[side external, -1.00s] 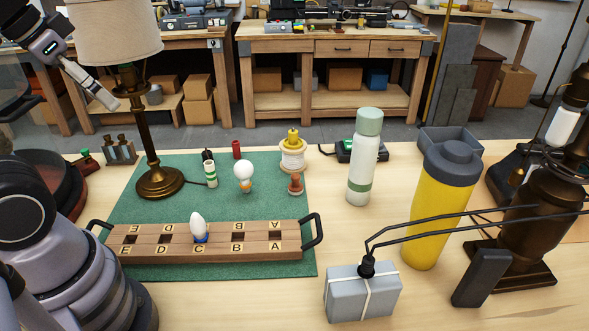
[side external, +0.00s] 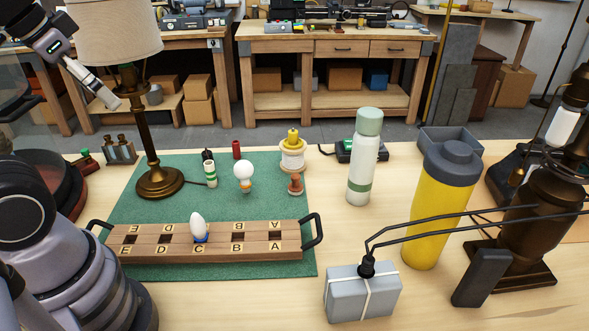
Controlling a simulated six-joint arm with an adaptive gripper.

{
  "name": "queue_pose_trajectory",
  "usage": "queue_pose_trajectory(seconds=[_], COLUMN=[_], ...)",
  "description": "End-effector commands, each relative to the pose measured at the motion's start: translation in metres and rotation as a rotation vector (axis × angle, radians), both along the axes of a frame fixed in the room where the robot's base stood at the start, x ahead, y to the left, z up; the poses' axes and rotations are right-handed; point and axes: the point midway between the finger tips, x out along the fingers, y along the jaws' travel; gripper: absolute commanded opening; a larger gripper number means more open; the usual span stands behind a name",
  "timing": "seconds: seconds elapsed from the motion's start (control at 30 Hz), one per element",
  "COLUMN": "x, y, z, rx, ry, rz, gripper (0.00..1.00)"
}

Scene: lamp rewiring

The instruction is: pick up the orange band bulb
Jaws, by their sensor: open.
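The orange band bulb (side external: 244,175) stands upright on the green mat (side external: 130,211), a round white bulb with an orange band near its base. A second, egg-shaped white bulb with a blue band (side external: 198,227) stands in the wooden rack (side external: 140,250), at slot C. My gripper (side external: 112,104) is at the upper left, in front of the lamp, high above the table and well away from the bulb. It is open and holds nothing visible.
The brass lamp (side external: 159,182) stands left of the bulb. A green-and-white cylinder (side external: 211,174), a red cylinder (side external: 236,150), a spool (side external: 292,155) and a small brown part (side external: 295,184) surround it. A bottle (side external: 364,160) and yellow container (side external: 444,205) stand right.

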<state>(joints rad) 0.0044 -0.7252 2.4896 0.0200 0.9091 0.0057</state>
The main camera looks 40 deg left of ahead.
Motion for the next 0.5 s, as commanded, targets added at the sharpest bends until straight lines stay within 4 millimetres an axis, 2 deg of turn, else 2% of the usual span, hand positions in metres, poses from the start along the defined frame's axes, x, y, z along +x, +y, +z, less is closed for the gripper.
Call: queue_pose_trajectory(seconds=[0.17,0.37,0.5], x=[0.026,0.075,0.116], y=[0.016,0.043,0.058], z=[-0.010,-0.031,-0.052], rx=[0.158,0.442,0.643], ry=[0.198,0.525,0.745], rz=[-0.108,-0.315,-0.473], gripper=[0.86,0.86,0.86])
